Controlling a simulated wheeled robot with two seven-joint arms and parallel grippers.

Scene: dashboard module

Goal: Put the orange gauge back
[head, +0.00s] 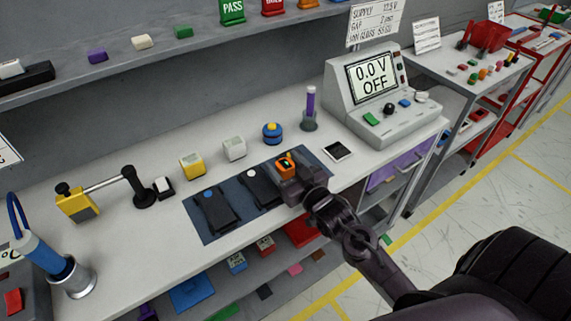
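The orange gauge (286,162), a small orange piece with a dark face, shows at the right part of the dark blue mat (207,233) on the bench. My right gripper (291,182) is right at it, reaching in from the lower right. Its fingers and the gauge's lower part overlap, so I cannot tell whether it grips the gauge or whether the gauge touches the mat. Two dark gauges lie on the mat to the left, one with a blue dot (213,209) and one with a white dot (261,187). My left gripper is out of view.
Behind the mat stand a yellow block (192,166), a white block (234,148) and a blue-and-yellow button (272,132). A supply unit (377,97) reading 0.0 V OFF stands at the right. A black-framed tile (337,151) lies near the mat. A shelf runs above.

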